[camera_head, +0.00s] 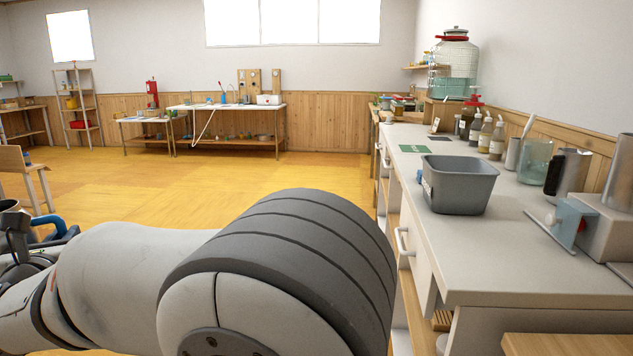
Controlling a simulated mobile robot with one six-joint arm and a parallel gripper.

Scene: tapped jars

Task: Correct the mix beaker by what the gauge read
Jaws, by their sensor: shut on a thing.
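A clear, greenish glass beaker (535,163) stands upright on the right-hand counter. I cannot tell whether it is the mix beaker, and its fill is unclear. A large glass jar (455,72) with greenish liquid stands raised at the counter's far end; any tap is too small to make out. I see no readable gauge. My gripper (42,240) is partly in view at the left edge, beyond my arm, far from the counter. Dark and blue parts show there, and it is shut on a grey, dark-rimmed object (9,206) cut by the frame edge.
A grey bin (458,186) stands on the counter (485,245). Pump bottles (486,134) and metal cylinders (568,172) line the wall. A grey device (610,228) with a blue plate stands at right. Benches (230,105) stand far back. The yellow floor between is clear.

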